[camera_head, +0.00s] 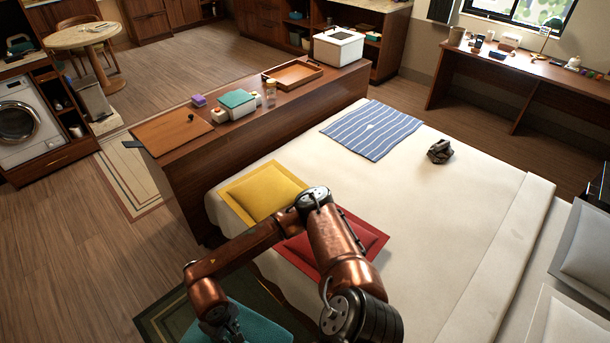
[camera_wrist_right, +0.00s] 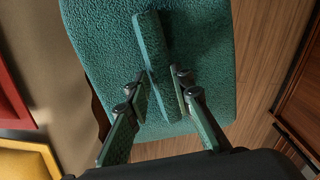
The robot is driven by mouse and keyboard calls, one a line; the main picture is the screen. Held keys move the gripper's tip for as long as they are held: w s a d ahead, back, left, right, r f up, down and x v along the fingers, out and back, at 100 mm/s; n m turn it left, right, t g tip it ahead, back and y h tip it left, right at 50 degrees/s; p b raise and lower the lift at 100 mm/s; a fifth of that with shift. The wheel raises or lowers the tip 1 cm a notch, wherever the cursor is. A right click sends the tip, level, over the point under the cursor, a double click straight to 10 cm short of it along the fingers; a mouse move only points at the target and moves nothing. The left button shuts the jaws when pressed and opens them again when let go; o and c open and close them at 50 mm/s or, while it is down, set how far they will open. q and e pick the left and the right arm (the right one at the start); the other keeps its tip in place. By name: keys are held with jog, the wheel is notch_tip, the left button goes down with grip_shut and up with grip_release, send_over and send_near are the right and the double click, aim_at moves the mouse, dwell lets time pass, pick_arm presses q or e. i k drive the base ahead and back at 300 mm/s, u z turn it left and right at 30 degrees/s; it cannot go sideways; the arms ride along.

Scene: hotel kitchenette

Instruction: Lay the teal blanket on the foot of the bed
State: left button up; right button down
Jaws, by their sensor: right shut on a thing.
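The bed (camera_head: 450,215) has its pillows on the right, and its foot runs along the wooden bench on the left. My right gripper (camera_head: 222,325) is low beside the near left corner of the bed, at a teal textured thing (camera_head: 262,328) partly hidden by my arm. In the right wrist view my right gripper (camera_wrist_right: 165,92) is shut on a narrow teal strip (camera_wrist_right: 152,45), which looks like the teal blanket. A wide teal surface (camera_wrist_right: 205,45) of similar texture lies behind it; I cannot tell whether they are one piece. My left gripper is not in view.
A yellow cushion (camera_head: 250,192), a red cushion (camera_head: 365,240) and a blue striped cloth (camera_head: 371,130) lie along the bed's foot. A dark crumpled object (camera_head: 440,151) sits on the bed. The wooden bench (camera_head: 195,150) bears a tray and boxes.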

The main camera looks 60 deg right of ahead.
aim_at(315, 164)
jog(key=i, duration=2.2)
jog(key=z, duration=1.8)
